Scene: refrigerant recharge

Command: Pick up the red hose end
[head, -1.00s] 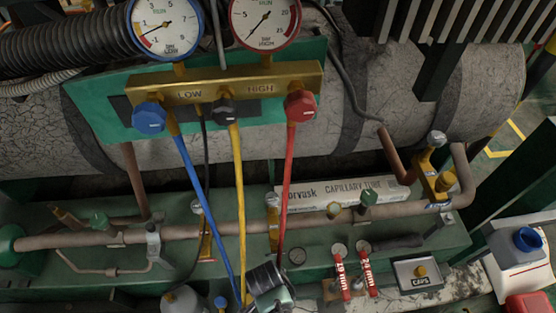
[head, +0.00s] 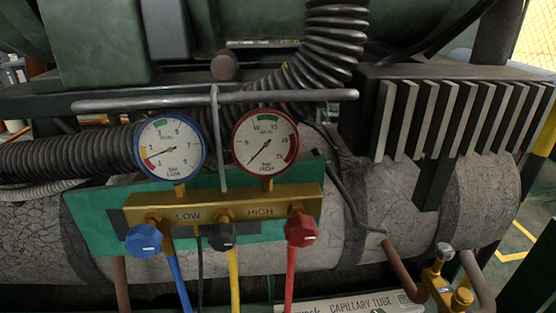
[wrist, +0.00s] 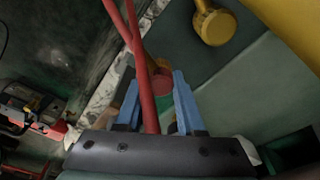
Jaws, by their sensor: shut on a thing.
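My gripper (wrist: 156,88), with blue fingers, shows in the wrist view and is shut on the red hose end. The red hose (wrist: 135,42) comes down from the top of that view and passes between the fingers to the dark palm. A short red round part (wrist: 161,82) shows between the fingertips; I cannot tell whether it belongs to the hose. In the head view the red hose (head: 290,277) hangs from under the red HIGH knob (head: 301,229) and leaves at the bottom edge. My gripper is outside the head view.
The brass manifold (head: 222,203) carries two gauges, with a blue hose (head: 180,284) and a yellow hose (head: 234,278) hanging alongside. A grey bar (head: 215,100) crosses above the gauges. A brass knob (wrist: 213,24) is near the fingers in the wrist view, over a green surface.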

